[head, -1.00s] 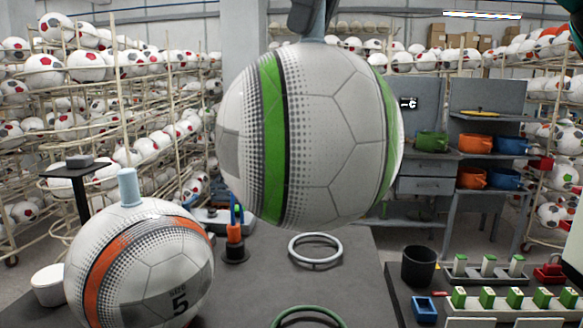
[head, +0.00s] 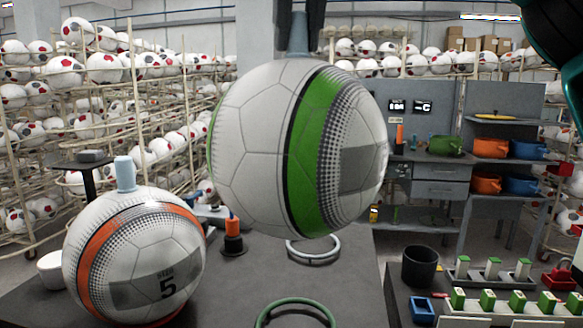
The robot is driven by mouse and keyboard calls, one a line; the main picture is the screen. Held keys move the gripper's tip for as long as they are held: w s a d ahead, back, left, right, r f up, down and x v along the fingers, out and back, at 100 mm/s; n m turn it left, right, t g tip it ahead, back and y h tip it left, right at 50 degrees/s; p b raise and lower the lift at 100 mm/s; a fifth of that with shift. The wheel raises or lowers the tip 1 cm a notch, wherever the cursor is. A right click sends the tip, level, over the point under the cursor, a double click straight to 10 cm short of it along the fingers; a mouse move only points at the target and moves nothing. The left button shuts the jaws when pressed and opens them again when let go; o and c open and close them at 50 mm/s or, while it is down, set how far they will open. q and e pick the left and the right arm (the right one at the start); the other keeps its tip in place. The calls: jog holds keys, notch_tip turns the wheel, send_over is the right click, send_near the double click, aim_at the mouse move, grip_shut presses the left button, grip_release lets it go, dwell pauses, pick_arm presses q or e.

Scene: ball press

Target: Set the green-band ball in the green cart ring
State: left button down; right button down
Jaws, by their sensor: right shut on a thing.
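The green-band ball (head: 249,155), white with a green and black band, hangs in the air in the middle of the head view. A grey-blue peg stands on its top. My right gripper (head: 299,22) is shut on that peg at the top edge of the view. The green ring (head: 262,317) lies on the dark cart top at the bottom, below the ball and apart from it; its near part is cut off by the frame. My left gripper is not in view.
An orange-band ball (head: 150,255) with its own peg rests on a red-orange ring at the left. A pale grey ring (head: 313,261) lies behind the green one, partly hidden by the hanging ball. A black cup (head: 419,267) and a green-and-white block rack stand at the right.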

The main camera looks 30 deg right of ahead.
jog(key=shift+f+b, duration=2.35)
jog(key=shift+f, duration=6.4)
jog(key=shift+f+b, duration=0.3)
jog(key=c, duration=0.9)
grip_release()
